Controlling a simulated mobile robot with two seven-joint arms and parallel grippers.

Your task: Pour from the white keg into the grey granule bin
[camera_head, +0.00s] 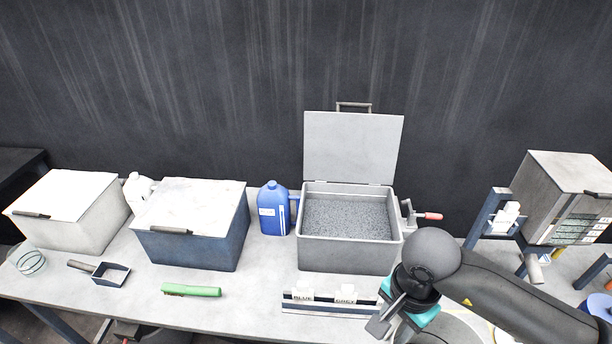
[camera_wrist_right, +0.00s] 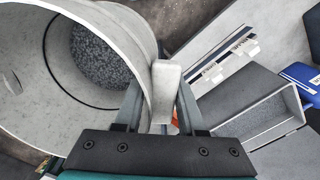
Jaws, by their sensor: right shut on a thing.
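The white keg (camera_wrist_right: 25,50) fills the left of the right wrist view, with its mouth toward the camera and grey granules inside. My right gripper (camera_wrist_right: 160,105) is shut on the keg's pale handle at the rim. In the head view my right gripper (camera_head: 386,318) is at the table's front edge, right of the label rack; the keg there is mostly hidden by my arm. The grey granule bin (camera_head: 345,256) stands on the table with its lid up and grey granules inside. It also shows in the right wrist view (camera_wrist_right: 228,98), apart from the keg. My left gripper is out of view.
A blue jug (camera_head: 273,208) stands left of the bin, then a lidded blue bin (camera_head: 190,248) and a lidded white bin (camera_head: 75,225). A label rack (camera_head: 335,306) lies in front of the bin. A green tool (camera_head: 191,290) and a scoop (camera_head: 110,273) lie left. A grey machine (camera_head: 560,185) stands right.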

